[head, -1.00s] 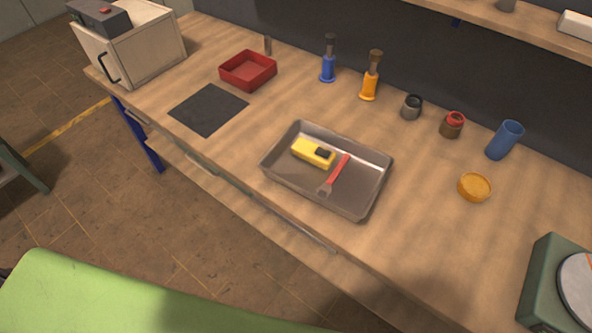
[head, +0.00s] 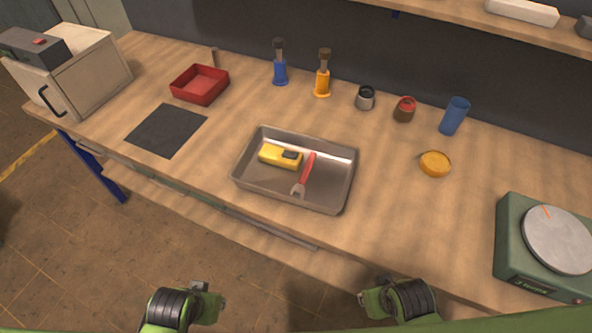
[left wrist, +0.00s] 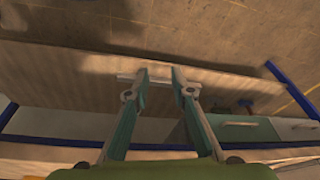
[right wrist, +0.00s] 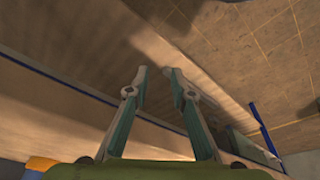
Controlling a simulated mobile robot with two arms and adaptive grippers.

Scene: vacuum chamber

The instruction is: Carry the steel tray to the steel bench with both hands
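The steel tray (head: 334,178) is a shallow grey rectangular pan resting on the wood-topped bench (head: 400,215), near its front edge. In it lie a yellow device with a dark end (head: 277,155) and a red-handled wrench (head: 306,172). My left gripper (left wrist: 160,74) and right gripper (right wrist: 156,72) each show two fingers apart with nothing between them. In the head view, ends of both my arms show at the bottom, in front of the bench and apart from the tray. I cannot make out a steel bench.
A red bin (head: 200,85) and dark mat (head: 166,130) lie left of the tray. A green scale (head: 520,250) is front right.

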